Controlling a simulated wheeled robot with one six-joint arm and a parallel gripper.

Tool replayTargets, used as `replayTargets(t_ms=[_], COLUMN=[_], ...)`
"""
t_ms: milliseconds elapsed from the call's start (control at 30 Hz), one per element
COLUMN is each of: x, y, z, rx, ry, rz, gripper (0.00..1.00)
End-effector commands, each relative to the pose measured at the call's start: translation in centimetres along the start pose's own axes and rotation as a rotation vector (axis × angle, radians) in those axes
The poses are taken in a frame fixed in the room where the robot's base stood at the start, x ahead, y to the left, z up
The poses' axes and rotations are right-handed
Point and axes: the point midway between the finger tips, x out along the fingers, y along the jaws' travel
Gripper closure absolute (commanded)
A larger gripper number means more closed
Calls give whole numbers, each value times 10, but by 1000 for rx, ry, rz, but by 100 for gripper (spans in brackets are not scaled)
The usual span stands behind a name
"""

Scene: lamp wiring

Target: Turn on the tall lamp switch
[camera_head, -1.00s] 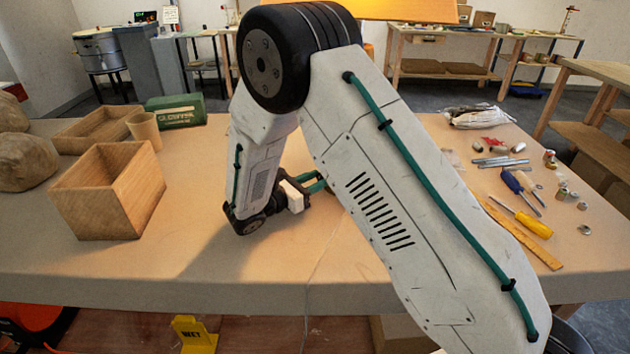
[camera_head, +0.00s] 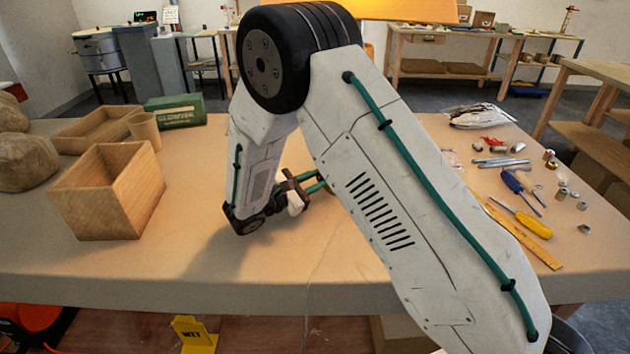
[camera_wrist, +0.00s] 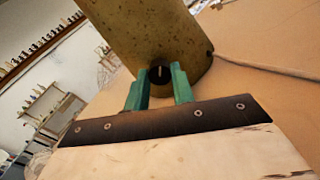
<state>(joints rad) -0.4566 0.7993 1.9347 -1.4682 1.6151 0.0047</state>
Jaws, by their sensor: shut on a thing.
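In the wrist view my gripper (camera_wrist: 159,82) has its two teal fingers on either side of a dark round switch knob (camera_wrist: 160,73) with a pale upright mark. The fingers are shut on the knob. The knob sits on the lower part of a brassy, speckled lamp body (camera_wrist: 150,32). In the head view an orange lamp shade (camera_head: 375,9) shows at the top, and my arm hides most of the lamp below it. My gripper's teal fingers (camera_head: 316,183) show there low over the table, partly behind my arm.
A wooden box (camera_head: 108,195), a cup (camera_head: 145,131) and a green box (camera_head: 176,111) stand left on the table (camera_head: 150,275). A yellow-handled screwdriver (camera_head: 533,225), a ruler (camera_head: 520,235) and small metal parts lie right. A cable (camera_head: 318,255) runs toward the front edge.

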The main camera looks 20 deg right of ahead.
Motion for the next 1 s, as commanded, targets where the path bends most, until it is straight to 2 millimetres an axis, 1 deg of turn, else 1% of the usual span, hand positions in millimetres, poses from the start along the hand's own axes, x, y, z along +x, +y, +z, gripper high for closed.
replayTargets(t_ms=[33,67,100,133,367,467,567,800,900,1000], x=[0,0,0,0,0,-3,-14,-55,-68,-76], y=[-1,-1,-1,-1,0,0,0,0,-1,-1], z=[0,0,0,0,0,0,0,-1,-1,0], rx=[-1,-2,-2,-2,-2,-2,-2,-3,-3,-3], ry=[0,0,0,0,0,0,1,2,1,0], rz=[-1,-1,-1,-1,-1,0,2,3,2,1], gripper=[98,73,62,54,54,54,54,54,54,54])
